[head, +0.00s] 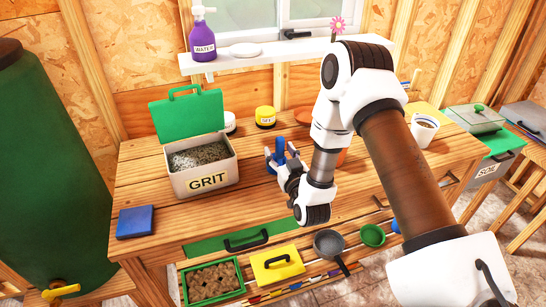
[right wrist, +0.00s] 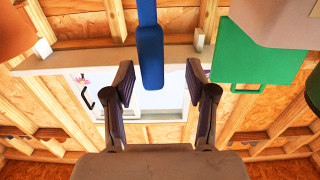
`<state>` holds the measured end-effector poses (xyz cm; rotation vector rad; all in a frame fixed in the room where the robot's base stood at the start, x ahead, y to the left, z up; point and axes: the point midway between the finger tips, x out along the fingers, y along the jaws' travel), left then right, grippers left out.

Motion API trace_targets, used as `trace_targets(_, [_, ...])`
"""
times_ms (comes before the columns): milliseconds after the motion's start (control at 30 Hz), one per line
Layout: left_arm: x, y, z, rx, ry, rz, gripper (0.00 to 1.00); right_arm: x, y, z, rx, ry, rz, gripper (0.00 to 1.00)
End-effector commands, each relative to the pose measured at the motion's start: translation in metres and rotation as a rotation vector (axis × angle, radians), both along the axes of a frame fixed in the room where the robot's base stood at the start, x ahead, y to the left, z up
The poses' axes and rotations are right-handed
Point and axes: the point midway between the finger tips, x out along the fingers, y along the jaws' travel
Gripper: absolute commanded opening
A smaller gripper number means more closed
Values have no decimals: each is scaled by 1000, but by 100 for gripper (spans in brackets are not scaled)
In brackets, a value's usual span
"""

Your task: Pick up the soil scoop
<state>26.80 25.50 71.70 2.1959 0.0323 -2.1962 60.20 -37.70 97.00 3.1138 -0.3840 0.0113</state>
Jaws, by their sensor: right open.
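A blue upright piece (head: 279,148), which I take to be the soil scoop's handle, stands on the bench right of the grit box. Its lower part is hidden behind my gripper. In the right wrist view the blue handle (right wrist: 150,55) reaches down from the top edge, its end between my fingers. My right gripper (head: 276,163) is open at the blue handle. In the right wrist view a finger stands on each side of it with gaps, and neither seems to touch it. My left gripper is not in view.
The grit box (head: 205,180) with its raised green lid (head: 187,115) stands just left of my gripper. An orange pot (head: 303,115) and a yellow jar (head: 265,117) are behind. A blue block (head: 135,221) lies front left. A white shelf (head: 270,53) runs above.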

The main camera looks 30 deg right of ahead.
Motion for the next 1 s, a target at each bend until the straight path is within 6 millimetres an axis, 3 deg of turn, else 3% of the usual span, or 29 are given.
trace_targets(100, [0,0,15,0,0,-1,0,20,-10,3,0,0,-1,56])
trace_targets(200, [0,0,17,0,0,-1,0,35,-14,0,0,2,0,56])
trace_targets(467, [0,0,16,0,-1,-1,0,41,-15,-3,1,5,0,56])
trace_targets(633, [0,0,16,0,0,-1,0,41,-15,-3,1,6,0,0])
trace_targets(1000, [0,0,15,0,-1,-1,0,41,-15,-3,3,8,1,0])
